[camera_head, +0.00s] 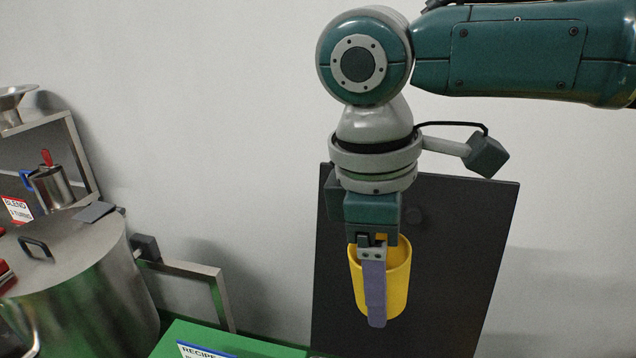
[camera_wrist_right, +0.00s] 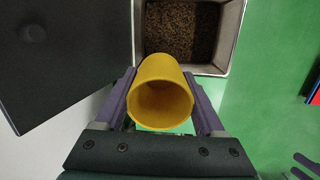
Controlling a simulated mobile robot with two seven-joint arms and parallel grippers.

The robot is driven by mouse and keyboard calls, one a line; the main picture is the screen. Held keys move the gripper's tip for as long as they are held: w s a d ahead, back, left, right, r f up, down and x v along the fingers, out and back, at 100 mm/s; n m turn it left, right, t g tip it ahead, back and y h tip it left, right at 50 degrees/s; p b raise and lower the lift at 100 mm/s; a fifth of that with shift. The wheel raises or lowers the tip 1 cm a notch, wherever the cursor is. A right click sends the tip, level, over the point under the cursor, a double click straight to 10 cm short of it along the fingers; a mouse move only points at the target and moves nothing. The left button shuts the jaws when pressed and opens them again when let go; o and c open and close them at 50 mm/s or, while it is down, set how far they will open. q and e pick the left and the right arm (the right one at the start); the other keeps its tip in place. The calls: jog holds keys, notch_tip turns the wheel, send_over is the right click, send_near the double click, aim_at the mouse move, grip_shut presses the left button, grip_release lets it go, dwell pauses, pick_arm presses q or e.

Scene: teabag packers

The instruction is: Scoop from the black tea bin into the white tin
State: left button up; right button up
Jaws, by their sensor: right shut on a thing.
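My right gripper (camera_head: 376,312) points down and is shut on a yellow cup-shaped scoop (camera_head: 398,285). In the right wrist view, the scoop (camera_wrist_right: 162,100) sits between the two purple fingers, with its mouth facing the camera. No tea shows in the part of its inside that I see. Beyond it in that view is a pale metal-walled bin (camera_wrist_right: 236,35) with dark brown grains inside, which looks like the tea bin. The scoop overlaps the bin's near edge in the picture; the gap between them is hard to judge.
A dark panel (camera_head: 450,230) stands tilted behind the scoop; it also shows beside the bin in the wrist view (camera_wrist_right: 60,60). A large steel pot (camera_head: 85,270) and a metal shelf stand at left. The green surface (camera_head: 190,335) carries a recipe card (camera_head: 205,350).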

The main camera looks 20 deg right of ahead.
jog(key=s+d+f+n+t+y+b, duration=0.1)
jog(key=s+f+n+b, duration=0.15)
jog(key=f+n, duration=0.75)
jog(key=s+f+n+t+b, duration=0.15)
jog(key=s+f+n, duration=0.4)
jog(key=f, duration=0.95)
jog(key=shift+n+g, duration=0.45)
jog(key=shift+n, duration=0.3)
jog(key=f+b, duration=1.4)
jog(key=w+f+b, duration=0.1)
jog(key=f+b, duration=1.3)
jog(key=f, duration=0.1)
jog(key=w+f+b, duration=0.1)
jog(key=f+b, duration=1.3)
jog(key=shift+f+b, duration=0.15)
jog(key=shift+b, duration=0.2)
jog(key=shift+s, duration=0.1)
